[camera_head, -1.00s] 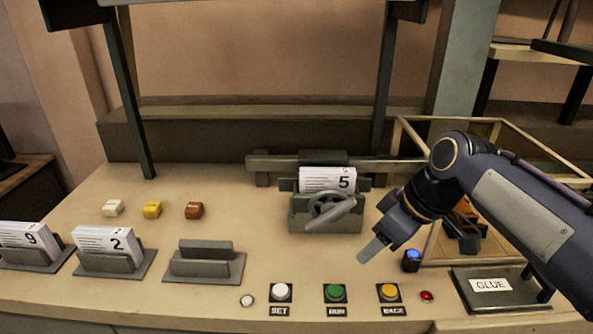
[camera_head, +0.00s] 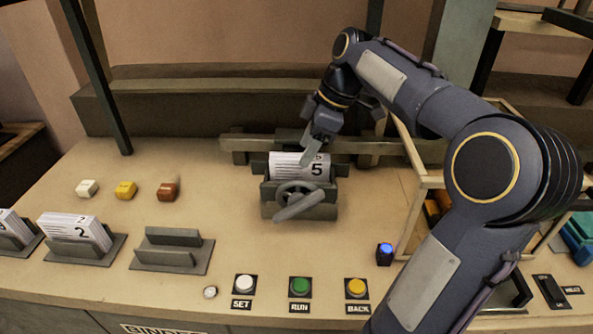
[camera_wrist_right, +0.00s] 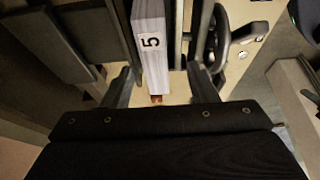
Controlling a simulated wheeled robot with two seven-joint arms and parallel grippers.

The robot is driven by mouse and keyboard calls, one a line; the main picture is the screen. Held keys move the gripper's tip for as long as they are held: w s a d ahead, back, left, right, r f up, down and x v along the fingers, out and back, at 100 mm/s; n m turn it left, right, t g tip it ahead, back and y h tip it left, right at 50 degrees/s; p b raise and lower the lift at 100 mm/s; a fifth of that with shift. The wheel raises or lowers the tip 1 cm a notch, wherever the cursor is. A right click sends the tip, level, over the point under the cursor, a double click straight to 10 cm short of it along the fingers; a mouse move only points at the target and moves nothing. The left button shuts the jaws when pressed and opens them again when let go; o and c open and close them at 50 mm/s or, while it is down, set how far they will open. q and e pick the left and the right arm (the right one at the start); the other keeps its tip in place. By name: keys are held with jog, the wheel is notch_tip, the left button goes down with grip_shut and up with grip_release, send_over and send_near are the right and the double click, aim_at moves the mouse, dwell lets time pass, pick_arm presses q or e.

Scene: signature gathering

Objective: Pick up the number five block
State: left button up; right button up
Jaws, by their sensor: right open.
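The number five block (camera_head: 290,166) is a white stack of sheets marked 5, standing in a grey holder with a handwheel (camera_head: 296,197) at the middle of the table. My right gripper (camera_head: 314,150) is right above the block's right end, one finger overlapping its top in the head view. In the right wrist view the block (camera_wrist_right: 153,60) lies between the two spread fingers (camera_wrist_right: 163,78), with gaps on both sides. The right gripper is open and holds nothing. My left gripper is out of view.
The number two block (camera_head: 68,230) stands in a holder at left, next to an empty holder (camera_head: 172,255). SET, RUN and BACK buttons (camera_head: 300,285) line the front edge. A wood-framed box (camera_head: 412,205) is at right, partly behind my right arm.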

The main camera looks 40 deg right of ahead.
aim_at(300, 173)
jog(key=x, duration=0.4)
jog(key=shift+w+d+p, duration=0.25)
jog(key=shift+p, duration=0.1)
jog(key=shift+w+a+f, duration=0.1)
jog(key=shift+a+f, duration=0.05)
jog(key=shift+f, duration=0.35)
jog(key=shift+f, duration=0.1)
grip_shut()
